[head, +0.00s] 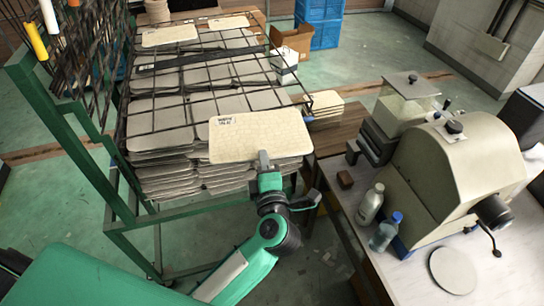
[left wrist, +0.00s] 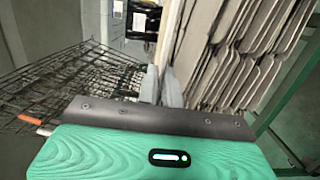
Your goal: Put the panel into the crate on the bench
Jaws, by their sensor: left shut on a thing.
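A pale cream, rectangular panel (head: 258,138) with a small printed label at one corner is held at the near right end of the rack. My left gripper (head: 264,158) is shut on its near edge. In the left wrist view the fingers (left wrist: 162,86) pinch the panel (left wrist: 171,40), which shows nearly edge-on. The stacked panels in the rack lie behind and below it in the head view. The work bench (head: 420,284) is at the right; I cannot make out a crate on its visible part. My right gripper is not in view.
The green-framed rack (head: 118,232) holds several panel stacks (head: 170,178) under dark wire bars. A cream machine (head: 440,180), a grey bottle (head: 370,203), a blue-capped bottle (head: 385,233) and a round disc (head: 453,270) are on the bench. Blue crates (head: 318,30) stand at the back.

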